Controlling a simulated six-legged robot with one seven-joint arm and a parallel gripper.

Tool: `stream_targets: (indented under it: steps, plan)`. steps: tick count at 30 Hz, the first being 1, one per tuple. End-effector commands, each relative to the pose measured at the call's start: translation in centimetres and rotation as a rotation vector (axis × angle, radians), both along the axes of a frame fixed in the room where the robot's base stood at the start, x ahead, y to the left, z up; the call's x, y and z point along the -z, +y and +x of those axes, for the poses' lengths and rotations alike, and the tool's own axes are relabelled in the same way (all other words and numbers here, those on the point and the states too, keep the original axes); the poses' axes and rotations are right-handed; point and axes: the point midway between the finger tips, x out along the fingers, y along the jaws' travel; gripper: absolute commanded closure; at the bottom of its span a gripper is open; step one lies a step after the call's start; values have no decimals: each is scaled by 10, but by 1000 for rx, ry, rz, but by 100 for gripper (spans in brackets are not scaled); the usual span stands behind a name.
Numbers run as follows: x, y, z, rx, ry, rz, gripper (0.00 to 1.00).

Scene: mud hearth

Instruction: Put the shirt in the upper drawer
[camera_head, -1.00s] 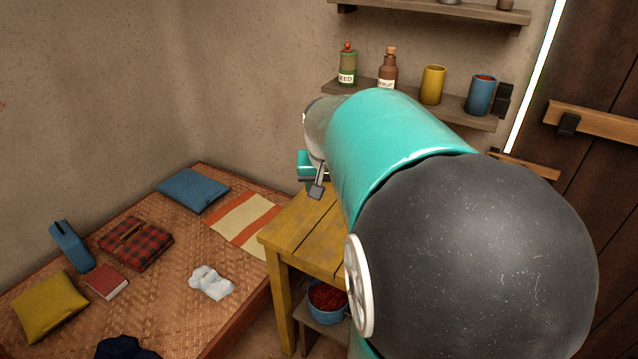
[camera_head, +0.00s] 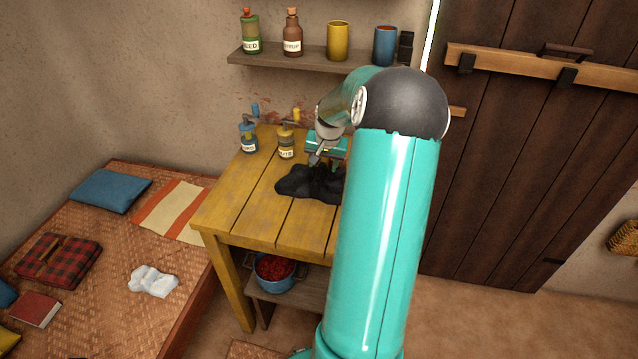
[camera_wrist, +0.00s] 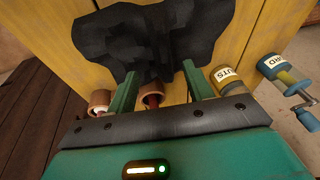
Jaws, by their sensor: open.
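A crumpled black cloth (camera_head: 300,184), which looks like the shirt, lies on the yellow wooden table (camera_head: 225,208). My gripper (camera_head: 326,163) is low over the far side of the cloth, partly hidden by my arm. In the wrist view my gripper (camera_wrist: 160,70) has its two green fingers spread apart, pointing at the near edge of the cloth (camera_wrist: 150,38). Nothing is clamped between the fingers; I cannot tell whether the tips touch the cloth. My arm hides the table's right side. No drawer can be made out.
Two labelled jars (camera_head: 286,143) (camera_head: 248,137) stand at the table's back left. Two small brown containers (camera_wrist: 99,100) (camera_wrist: 150,93) are close to my fingers. A wall shelf (camera_head: 300,60) with bottles and cups hangs above. A blue pot (camera_head: 275,272) sits below; a bed (camera_head: 110,225) is left.

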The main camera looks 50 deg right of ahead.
Motion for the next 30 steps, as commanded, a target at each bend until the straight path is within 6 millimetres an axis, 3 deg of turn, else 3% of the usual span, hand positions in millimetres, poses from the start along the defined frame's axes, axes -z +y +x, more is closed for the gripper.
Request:
stream_targets:
  steps: [15,23,30]
  plan:
    - [54,-9,18,1,0,1,49]
    - [57,-10,19,0,0,-1,49]
    - [57,-10,19,0,1,0,94]
